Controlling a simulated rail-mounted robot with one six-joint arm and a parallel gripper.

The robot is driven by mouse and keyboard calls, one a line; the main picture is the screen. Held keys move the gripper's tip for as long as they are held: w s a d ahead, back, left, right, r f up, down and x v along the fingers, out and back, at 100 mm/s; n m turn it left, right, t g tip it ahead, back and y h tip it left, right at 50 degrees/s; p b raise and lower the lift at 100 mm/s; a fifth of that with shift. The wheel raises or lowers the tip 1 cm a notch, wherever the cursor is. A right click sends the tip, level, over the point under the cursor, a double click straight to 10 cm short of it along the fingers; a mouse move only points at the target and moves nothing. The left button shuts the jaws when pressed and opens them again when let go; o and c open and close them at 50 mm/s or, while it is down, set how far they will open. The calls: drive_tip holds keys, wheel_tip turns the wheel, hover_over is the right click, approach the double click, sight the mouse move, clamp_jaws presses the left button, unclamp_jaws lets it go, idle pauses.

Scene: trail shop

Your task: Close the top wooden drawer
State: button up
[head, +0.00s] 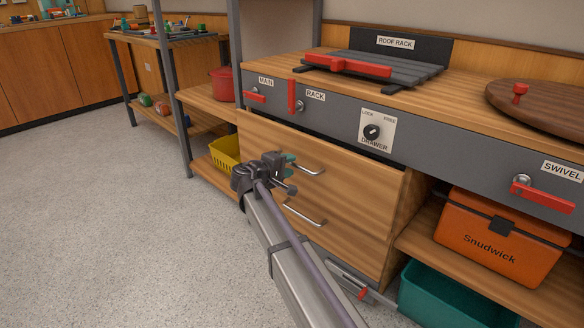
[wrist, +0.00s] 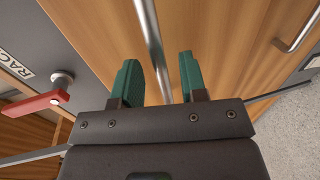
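The top wooden drawer (head: 278,148) has a plain wood front and a metal bar handle (head: 312,170). Its front stands forward of the grey panel, with a dark gap along its top edge; how far it is out is hard to tell. My gripper (head: 290,173) is at the left of this handle in the head view. In the wrist view its two teal fingers (wrist: 158,76) are apart, and the handle bar (wrist: 151,42) shows between them, beyond the fingertips or level with them; contact cannot be told.
A second handle (head: 304,215) is on the lower front. A drawer knob (head: 371,132) marked lock and free sits on the grey panel, beside red levers (head: 292,96). An orange box (head: 500,236) and teal bin (head: 450,298) stand at right. Floor at left is clear.

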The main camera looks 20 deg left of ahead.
drive_tip(key=shift+x, duration=1.1)
clamp_jaws()
